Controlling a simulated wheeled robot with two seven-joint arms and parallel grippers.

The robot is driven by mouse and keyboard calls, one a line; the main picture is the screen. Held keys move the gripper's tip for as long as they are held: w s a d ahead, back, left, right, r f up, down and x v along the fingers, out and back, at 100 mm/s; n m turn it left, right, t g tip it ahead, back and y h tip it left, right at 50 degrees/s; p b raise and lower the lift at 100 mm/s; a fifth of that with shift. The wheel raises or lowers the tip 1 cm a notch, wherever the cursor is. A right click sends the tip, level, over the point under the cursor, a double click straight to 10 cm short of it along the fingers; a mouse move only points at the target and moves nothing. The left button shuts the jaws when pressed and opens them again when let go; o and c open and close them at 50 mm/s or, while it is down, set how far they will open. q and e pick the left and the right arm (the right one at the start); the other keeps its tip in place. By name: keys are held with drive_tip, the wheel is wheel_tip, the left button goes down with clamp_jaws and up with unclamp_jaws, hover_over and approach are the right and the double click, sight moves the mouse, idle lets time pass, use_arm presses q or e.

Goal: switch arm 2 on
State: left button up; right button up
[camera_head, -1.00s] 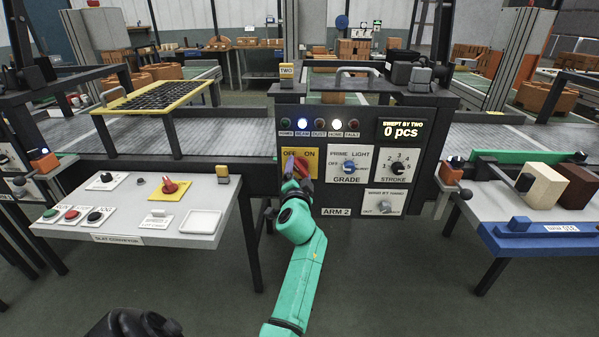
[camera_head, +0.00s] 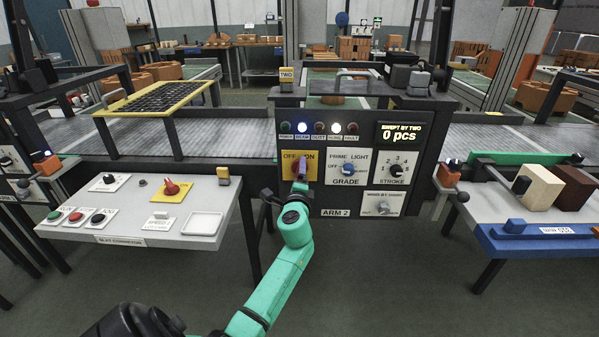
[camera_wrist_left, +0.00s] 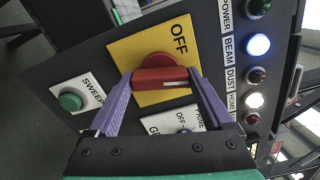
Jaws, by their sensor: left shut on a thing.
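The arm 2 panel (camera_head: 340,208) carries a yellow plate (camera_head: 289,157) marked OFF at left and ON at right. A red rotary switch (camera_wrist_left: 160,77) sits on this plate. My left gripper (camera_head: 300,170) is shut on the switch's red handle; its purple fingers (camera_wrist_left: 163,91) lie on either side of it in the left wrist view. The handle, with a white mark, stands about upright on the panel, between OFF and ON. ON is hidden in the wrist view. My right gripper is not in view.
On the panel, the blue BEAM lamp (camera_head: 302,127) and white HOME lamp (camera_head: 336,127) are lit. The display (camera_head: 400,132) reads 0 pcs. GRADE (camera_head: 348,169) and STROKE (camera_head: 396,170) knobs sit to the right. A slat conveyor desk (camera_head: 130,236) stands left.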

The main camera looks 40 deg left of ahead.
use_arm(q)
drive_tip(key=m+p, duration=0.1)
drive_tip(key=m, duration=0.1)
drive_tip(key=r+m, duration=0.1)
drive_tip(key=m, duration=0.1)
drive_tip(key=shift+a+p, duration=0.15)
drive_tip(key=shift+p, duration=0.25)
drive_tip(key=shift+f+m+p, duration=0.1)
drive_tip(key=shift+m+p, duration=0.25)
drive_tip(key=shift+m, duration=0.65)
